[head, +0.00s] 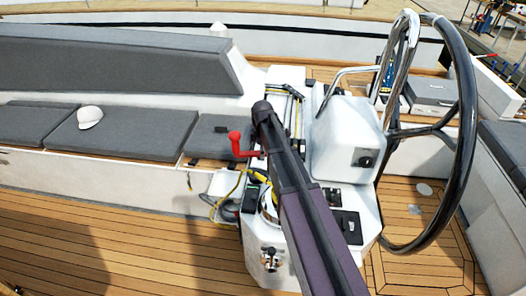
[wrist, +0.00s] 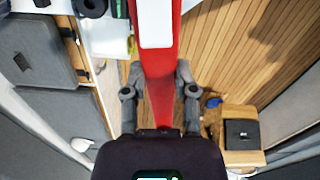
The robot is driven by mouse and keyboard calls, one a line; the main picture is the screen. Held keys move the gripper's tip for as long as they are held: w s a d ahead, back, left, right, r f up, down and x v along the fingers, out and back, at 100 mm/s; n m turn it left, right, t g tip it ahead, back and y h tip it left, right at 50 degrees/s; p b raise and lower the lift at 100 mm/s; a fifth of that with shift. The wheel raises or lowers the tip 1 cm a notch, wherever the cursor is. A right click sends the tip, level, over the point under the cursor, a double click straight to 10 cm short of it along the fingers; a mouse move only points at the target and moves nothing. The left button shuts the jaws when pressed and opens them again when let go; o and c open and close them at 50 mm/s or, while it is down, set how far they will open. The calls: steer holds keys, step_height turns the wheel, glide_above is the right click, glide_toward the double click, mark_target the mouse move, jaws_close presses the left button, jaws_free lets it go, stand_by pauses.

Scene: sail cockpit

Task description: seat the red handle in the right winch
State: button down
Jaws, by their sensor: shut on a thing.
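The red handle (head: 236,143) shows in the head view as a red knob and a bent arm, sticking out left of my dark arm. In the wrist view the red handle (wrist: 158,105) runs up between the two fingers of my gripper (wrist: 160,78), which is shut on it. In the head view my gripper is hidden behind my arm. A shiny round metal part (head: 267,206), perhaps a winch, stands on the white console, partly covered by my arm. I cannot tell where the handle's end is relative to it.
A large black steering wheel (head: 465,120) and a metal rail stand on the right. A yellow rope (head: 236,186) and cables lie left of the console. A white cap (head: 90,117) rests on the grey seat cushions (head: 150,130). The wooden deck (head: 120,240) is clear.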

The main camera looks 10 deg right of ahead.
steer(key=shift+d+f, duration=0.15)
steer(key=shift+d, duration=0.05)
steer(key=shift+f+b, duration=2)
steer(key=shift+b, duration=0.1)
steer(key=shift+s+f+b, duration=0.1)
steer(key=shift+f+b, duration=1.8)
stand_by(1.9)
steer(key=shift+c, duration=1.6)
jaws_free()
steer(key=shift+o, duration=0.2)
steer(key=shift+o, duration=1.4)
steer(key=shift+s+r, duration=0.1)
steer(key=shift+r, duration=0.05)
